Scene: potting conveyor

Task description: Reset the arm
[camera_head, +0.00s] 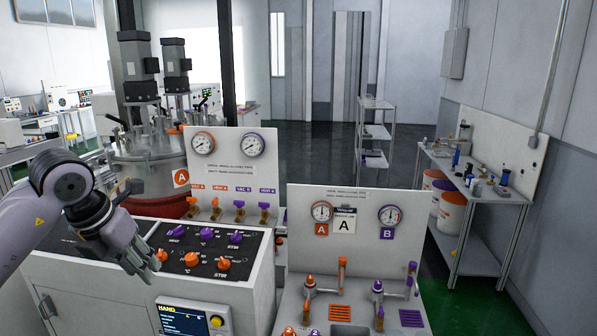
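My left gripper (148,262) comes in from the left on its grey-violet arm. Orange knobs (223,264) and purple knobs (235,237) stand on the panel to the right of the gripper. My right gripper is not in view.
A gauge board (222,172) rises behind the panel, and a second one (345,260) stands to the right with levers before it. A display (183,319) is on the cabinet front. A vessel (147,165) stands behind.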

